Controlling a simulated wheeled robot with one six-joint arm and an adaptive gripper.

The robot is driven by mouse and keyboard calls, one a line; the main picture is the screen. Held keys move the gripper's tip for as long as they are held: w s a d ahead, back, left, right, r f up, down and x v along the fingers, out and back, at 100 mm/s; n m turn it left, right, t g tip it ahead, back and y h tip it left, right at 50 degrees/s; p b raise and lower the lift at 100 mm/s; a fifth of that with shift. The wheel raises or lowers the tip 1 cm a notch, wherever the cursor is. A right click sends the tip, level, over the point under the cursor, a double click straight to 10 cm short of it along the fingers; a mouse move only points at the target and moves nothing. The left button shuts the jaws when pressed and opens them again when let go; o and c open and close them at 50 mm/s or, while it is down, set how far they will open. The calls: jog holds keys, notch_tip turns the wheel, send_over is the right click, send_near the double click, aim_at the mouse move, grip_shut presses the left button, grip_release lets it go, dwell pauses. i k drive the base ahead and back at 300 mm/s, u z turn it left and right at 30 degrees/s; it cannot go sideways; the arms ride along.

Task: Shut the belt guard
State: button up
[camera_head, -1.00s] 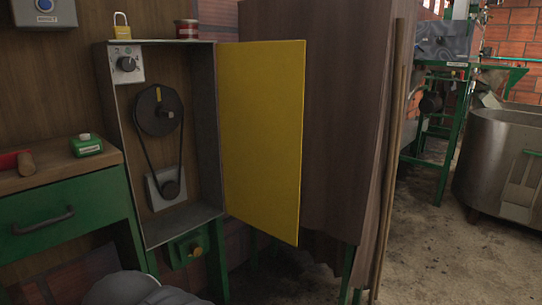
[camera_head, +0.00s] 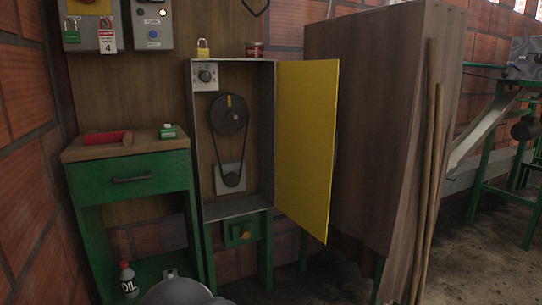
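The belt guard is a yellow door (camera_head: 307,140) hinged on the right side of an open grey metal box (camera_head: 267,135). The door stands swung out to the right, well away from the box opening. Inside the box a black belt runs from a large dark pulley (camera_head: 229,115) above to a small pulley (camera_head: 231,179) below. A rotary switch (camera_head: 206,76) sits at the box's upper left. A grey rounded part, likely of my own arm, shows at the bottom edge. My gripper's fingers are not visible.
A green bench (camera_head: 128,177) with a red-handled tool and small green box (camera_head: 168,131) stands left. A yellow padlock (camera_head: 203,48) and red tin (camera_head: 255,49) sit on the box. A tall wooden cabinet (camera_head: 375,120) stands close behind the door. An oil bottle (camera_head: 128,281) is low left.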

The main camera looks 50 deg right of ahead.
aim_at(307, 136)
jog(key=u, duration=2.3)
jog(key=k, duration=2.75)
jog(key=z, duration=1.8)
jog(key=k, duration=0.2)
jog(key=z, duration=2.6)
jog(key=i, duration=0.1)
jog(key=u, duration=1.95)
